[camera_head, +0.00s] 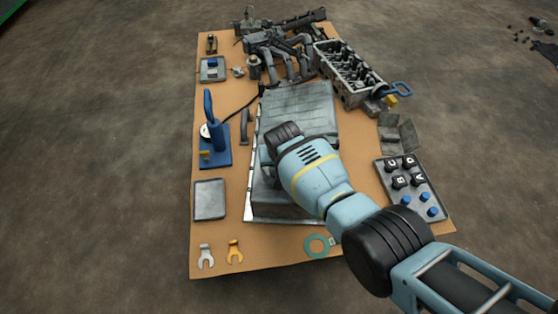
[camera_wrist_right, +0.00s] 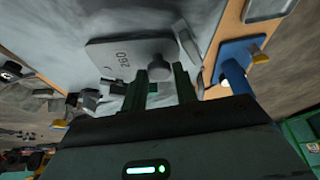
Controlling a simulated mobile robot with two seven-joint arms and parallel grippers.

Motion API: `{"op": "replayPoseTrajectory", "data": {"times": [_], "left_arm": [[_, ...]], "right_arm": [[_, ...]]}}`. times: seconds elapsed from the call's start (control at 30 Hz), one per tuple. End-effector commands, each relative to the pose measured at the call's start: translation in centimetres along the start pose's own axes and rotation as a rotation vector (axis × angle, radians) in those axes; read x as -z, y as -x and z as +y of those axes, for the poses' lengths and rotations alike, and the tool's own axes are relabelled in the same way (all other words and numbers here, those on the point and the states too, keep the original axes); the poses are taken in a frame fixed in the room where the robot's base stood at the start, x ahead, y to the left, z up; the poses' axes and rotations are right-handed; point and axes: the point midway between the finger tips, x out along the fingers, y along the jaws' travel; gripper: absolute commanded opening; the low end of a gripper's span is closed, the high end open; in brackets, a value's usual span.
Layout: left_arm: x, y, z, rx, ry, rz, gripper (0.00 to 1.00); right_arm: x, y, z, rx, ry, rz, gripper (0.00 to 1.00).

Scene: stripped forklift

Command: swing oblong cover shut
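A large grey oblong box-like part (camera_head: 300,105) lies in the middle of the brown board; its upper panel looks like the cover, but I cannot tell how far it stands open. In the right wrist view a light grey plate (camera_wrist_right: 115,58) marked with a number lies close ahead. A grey round knob (camera_wrist_right: 158,68) sits at its edge. My right gripper (camera_wrist_right: 163,82) has its fingers apart on either side of the knob, with no clear contact. In the head view my right arm hides its fingers and part of the grey part. My left gripper is not in view.
A blue press-like tool (camera_head: 216,140) and a shallow grey tray (camera_head: 209,199) lie left of the grey part. A button panel (camera_head: 414,187) is at right, and an engine block (camera_head: 348,70) at the back. Two wrenches lie near the front edge.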

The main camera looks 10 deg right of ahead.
Motion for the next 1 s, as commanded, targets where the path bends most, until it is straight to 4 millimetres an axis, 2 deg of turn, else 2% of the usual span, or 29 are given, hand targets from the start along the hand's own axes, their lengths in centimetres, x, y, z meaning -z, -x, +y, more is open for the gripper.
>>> {"op": "replayPoseTrajectory", "data": {"times": [0.03, 0.13, 0.53, 1.0], "left_arm": [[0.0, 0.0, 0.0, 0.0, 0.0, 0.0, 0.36], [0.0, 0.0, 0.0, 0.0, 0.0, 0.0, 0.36], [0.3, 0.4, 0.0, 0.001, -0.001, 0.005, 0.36], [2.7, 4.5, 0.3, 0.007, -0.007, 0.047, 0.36]], "right_arm": [[0.1, 0.1, 0.0, 0.001, 0.0, 0.002, 0.36], [0.1, 0.0, 0.0, 0.0, 0.001, 0.001, 0.48], [0.0, 0.5, 0.0, -0.001, 0.002, -0.002, 0.48], [0.3, 6.4, 0.0, 0.0, 0.001, 0.004, 0.48]]}}
